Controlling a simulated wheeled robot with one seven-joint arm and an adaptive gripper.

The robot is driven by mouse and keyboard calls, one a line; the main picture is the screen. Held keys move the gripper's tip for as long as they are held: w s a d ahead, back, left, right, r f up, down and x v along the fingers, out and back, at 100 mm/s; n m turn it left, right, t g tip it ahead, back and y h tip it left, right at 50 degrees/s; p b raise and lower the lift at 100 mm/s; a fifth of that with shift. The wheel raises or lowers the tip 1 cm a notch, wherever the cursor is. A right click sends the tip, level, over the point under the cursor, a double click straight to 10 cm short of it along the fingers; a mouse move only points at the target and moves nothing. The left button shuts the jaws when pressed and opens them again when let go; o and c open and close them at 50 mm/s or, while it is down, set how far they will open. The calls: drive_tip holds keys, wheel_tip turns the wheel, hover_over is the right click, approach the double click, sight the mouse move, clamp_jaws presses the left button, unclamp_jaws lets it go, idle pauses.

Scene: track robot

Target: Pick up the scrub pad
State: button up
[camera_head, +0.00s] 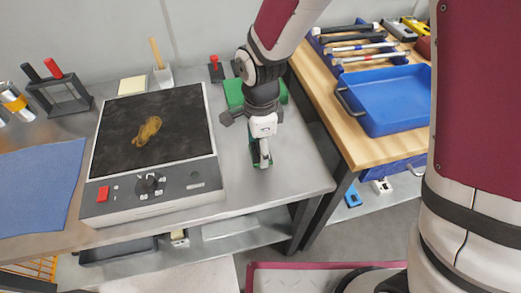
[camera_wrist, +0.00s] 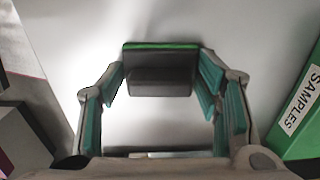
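In the wrist view, a dark grey block with a bright green strip along its far edge, which looks like the scrub pad (camera_wrist: 160,47), lies on the grey bench top. My gripper (camera_wrist: 162,78) is open, with one teal-padded finger on each side of it. The gaps at its sides look narrow, and I see no clear grip. In the head view my gripper (camera_head: 262,160) points down over the bench, right of the hotplate, and mostly hides the pad.
A hotplate (camera_head: 205,165) with a brown stain stands left of my gripper. A green samples box (camera_wrist: 300,110) is close on the right in the wrist view. A wooden table (camera_head: 352,140) with a blue tray (camera_head: 385,98) stands at right. Bench top in front is clear.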

idle(0.3)
drive_tip(key=shift+r, duration=0.5)
drive_tip(key=r, duration=0.2)
drive_tip(key=shift+s+r+p, duration=0.3)
drive_tip(key=shift+r+p, duration=0.1)
drive_tip(key=s+d+r+p, duration=0.1)
drive_tip(key=s+d+p, duration=0.2)
drive_tip(key=s, duration=0.9)
drive_tip(key=shift+s+d+r, duration=0.2)
drive_tip(key=shift+s+d, duration=0.1)
drive_tip(key=shift+d, duration=0.35)
drive_tip(key=shift+s+p, duration=0.15)
drive_tip(key=shift+p, duration=0.4)
drive_tip(key=p, duration=0.2)
drive_tip(key=s+p, duration=0.1)
drive_tip(key=p, duration=0.1)
drive_tip(key=shift+s+d+p, duration=0.3)
drive_tip(key=shift+f, duration=0.1)
